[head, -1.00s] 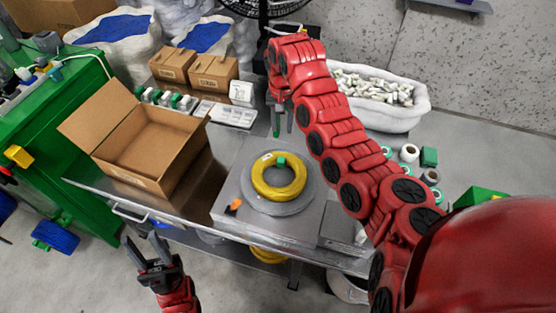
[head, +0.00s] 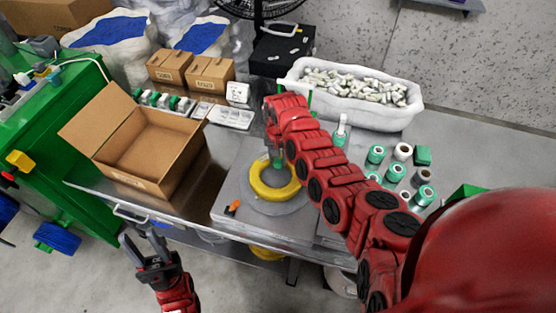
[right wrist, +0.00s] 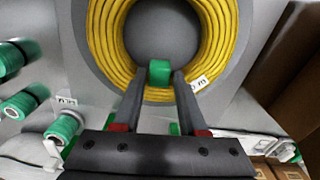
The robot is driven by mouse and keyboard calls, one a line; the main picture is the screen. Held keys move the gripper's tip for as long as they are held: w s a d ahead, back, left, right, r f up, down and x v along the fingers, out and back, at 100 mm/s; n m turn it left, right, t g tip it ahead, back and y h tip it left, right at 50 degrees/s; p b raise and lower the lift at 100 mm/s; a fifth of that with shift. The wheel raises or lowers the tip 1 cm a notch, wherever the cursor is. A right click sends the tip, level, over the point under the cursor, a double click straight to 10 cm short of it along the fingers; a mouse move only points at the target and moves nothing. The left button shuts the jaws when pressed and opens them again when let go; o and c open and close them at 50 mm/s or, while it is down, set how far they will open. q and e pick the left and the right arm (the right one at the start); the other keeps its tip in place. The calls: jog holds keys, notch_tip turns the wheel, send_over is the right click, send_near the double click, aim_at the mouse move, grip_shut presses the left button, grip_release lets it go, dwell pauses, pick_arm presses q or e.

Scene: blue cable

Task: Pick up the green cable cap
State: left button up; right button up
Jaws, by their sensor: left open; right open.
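The green cable cap (right wrist: 160,72) sits on the near edge of the yellow cable coil (right wrist: 228,30) in the right wrist view. In the head view the coil (head: 262,190) lies on a round grey plate (head: 270,207). My right gripper (right wrist: 158,80) is open, with its fingertips close to the cap, one on either side. I cannot tell whether they touch it. In the head view my right gripper (head: 277,160) is over the far part of the coil and partly hides it. My left gripper (head: 142,240) is open and empty in front of the table.
An open cardboard box (head: 150,150) stands left of the coil. A white bin (head: 350,105) of small parts is at the back. Several green and white spools (head: 376,156) stand to the right. A small orange item (head: 234,206) lies near the plate's front left.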

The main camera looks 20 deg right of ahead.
jog(key=shift+f, duration=0.65)
grip_shut()
jog(key=shift+r, duration=0.2)
